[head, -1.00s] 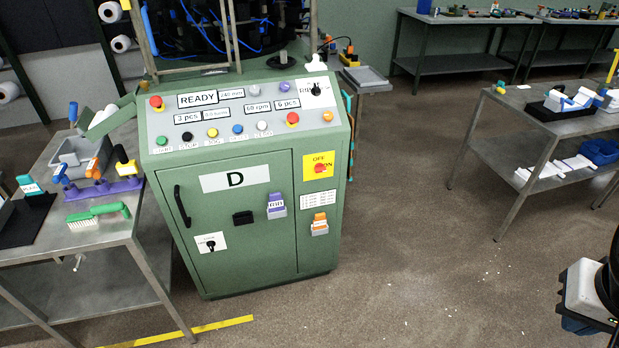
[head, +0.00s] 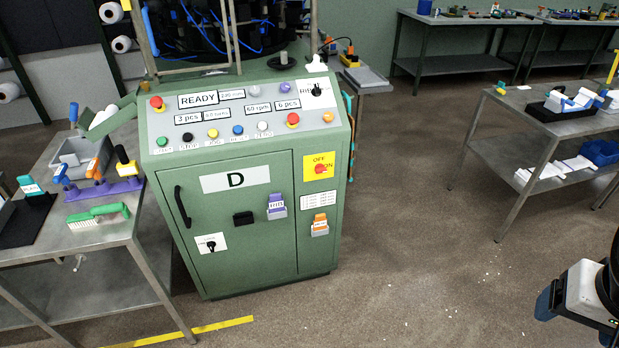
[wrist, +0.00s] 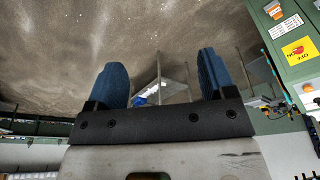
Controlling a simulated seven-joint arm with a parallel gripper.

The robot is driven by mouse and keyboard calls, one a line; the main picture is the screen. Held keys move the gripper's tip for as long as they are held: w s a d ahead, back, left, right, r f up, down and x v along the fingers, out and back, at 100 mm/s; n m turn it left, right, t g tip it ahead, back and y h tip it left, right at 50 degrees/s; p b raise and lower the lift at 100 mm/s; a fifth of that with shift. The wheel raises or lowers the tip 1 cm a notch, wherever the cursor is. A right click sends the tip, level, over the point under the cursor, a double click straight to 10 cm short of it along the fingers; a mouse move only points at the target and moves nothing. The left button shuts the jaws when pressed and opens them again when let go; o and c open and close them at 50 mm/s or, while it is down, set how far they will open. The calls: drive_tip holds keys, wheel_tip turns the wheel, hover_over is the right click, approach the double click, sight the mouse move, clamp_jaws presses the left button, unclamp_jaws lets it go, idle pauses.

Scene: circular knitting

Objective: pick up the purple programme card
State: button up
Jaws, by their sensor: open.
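The purple programme card (head: 276,205) sits in a holder on the front door of the green machine (head: 236,245), right of a black slot piece (head: 243,218). An orange card (head: 319,222) hangs in a holder to its right. My gripper (head: 548,302) is at the lower right of the head view, far from the purple card. In the wrist view my gripper (wrist: 163,80) shows its two blue fingers wide apart with nothing between them. The purple card is not visible in the wrist view; the orange card (wrist: 291,24) shows at its upper right.
A steel table (head: 90,237) with a brush, a grey bin and handled tools stands left of the machine. Another steel table (head: 520,120) stands at the right. The floor between the machine and my arm is clear apart from small white bits.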

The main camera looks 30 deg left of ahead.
drive_tip(key=w+a+n, duration=0.1)
drive_tip(key=w+a, duration=0.5)
drive_tip(key=w, duration=0.4)
drive_tip(key=w+a+n, duration=0.2)
drive_tip(key=w+a, duration=0.4)
drive_tip(key=w, duration=0.4)
drive_tip(key=w+a+f+n+t+y, duration=0.1)
drive_tip(key=w+a+f, duration=0.2)
drive_tip(key=w+a, duration=0.45)
drive_tip(key=w+a+f+n, duration=0.1)
drive_tip(key=w+a+f, duration=0.25)
drive_tip(key=a, duration=0.65)
drive_tip(key=w+a+f+n, duration=0.1)
drive_tip(key=w+a+f, duration=0.1)
drive_tip(key=a+f, duration=0.35)
drive_tip(key=w+a+f+y, duration=0.1)
drive_tip(key=w+a+f, duration=0.1)
drive_tip(key=a, duration=0.7)
drive_tip(key=w+a+f+n, duration=0.1)
drive_tip(key=w+a+f, duration=0.1)
drive_tip(key=a+f, duration=0.35)
drive_tip(key=s+a+f+n, duration=0.1)
drive_tip(key=s+a+f, duration=0.1)
drive_tip(key=a+f, duration=0.5)
drive_tip(key=s+a+f+n+y, duration=0.1)
drive_tip(key=a+f, duration=0.6)
drive_tip(key=a, duration=0.8)
drive_tip(key=shift+s+a+y, duration=0.15)
drive_tip(key=shift+s+y, duration=0.15)
drive_tip(key=shift+s, duration=0.15)
